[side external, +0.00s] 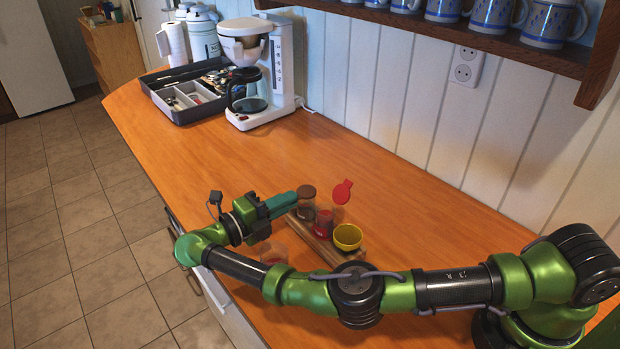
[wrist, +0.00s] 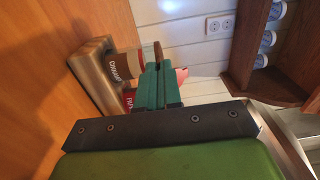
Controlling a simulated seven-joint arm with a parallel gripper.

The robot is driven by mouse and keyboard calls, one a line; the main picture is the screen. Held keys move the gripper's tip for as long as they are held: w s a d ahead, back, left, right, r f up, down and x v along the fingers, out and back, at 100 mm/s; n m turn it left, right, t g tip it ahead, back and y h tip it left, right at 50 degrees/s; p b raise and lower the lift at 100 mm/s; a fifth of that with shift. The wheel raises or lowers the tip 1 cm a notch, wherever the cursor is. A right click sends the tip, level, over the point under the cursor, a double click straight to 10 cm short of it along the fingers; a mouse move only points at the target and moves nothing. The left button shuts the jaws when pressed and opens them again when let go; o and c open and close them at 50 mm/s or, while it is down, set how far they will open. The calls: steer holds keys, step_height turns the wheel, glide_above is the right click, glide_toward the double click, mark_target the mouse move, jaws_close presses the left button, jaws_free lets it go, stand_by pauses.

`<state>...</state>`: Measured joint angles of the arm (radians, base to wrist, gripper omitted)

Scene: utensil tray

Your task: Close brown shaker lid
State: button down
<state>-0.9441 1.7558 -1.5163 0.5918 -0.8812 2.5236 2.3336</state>
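The brown shaker (side external: 304,209) stands upright on a wooden holder, and it also shows in the wrist view (wrist: 125,65). Its brown lid (side external: 306,191) is over the jar's mouth, seen edge-on in the wrist view (wrist: 158,52); I cannot tell whether it is fully seated. My gripper (side external: 291,197) has its green fingers together with nothing visible between them. The fingertips (wrist: 153,68) are beside the brown lid at about its height; I cannot tell whether they touch it. The fingers hide part of the shaker.
A coffee maker (side external: 262,70) and cutlery tray (side external: 180,116) stand far back.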

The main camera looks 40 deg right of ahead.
steer(key=shift+f, duration=0.1)
stand_by(0.3)
steer(key=c, duration=1.3)
jaws_free()
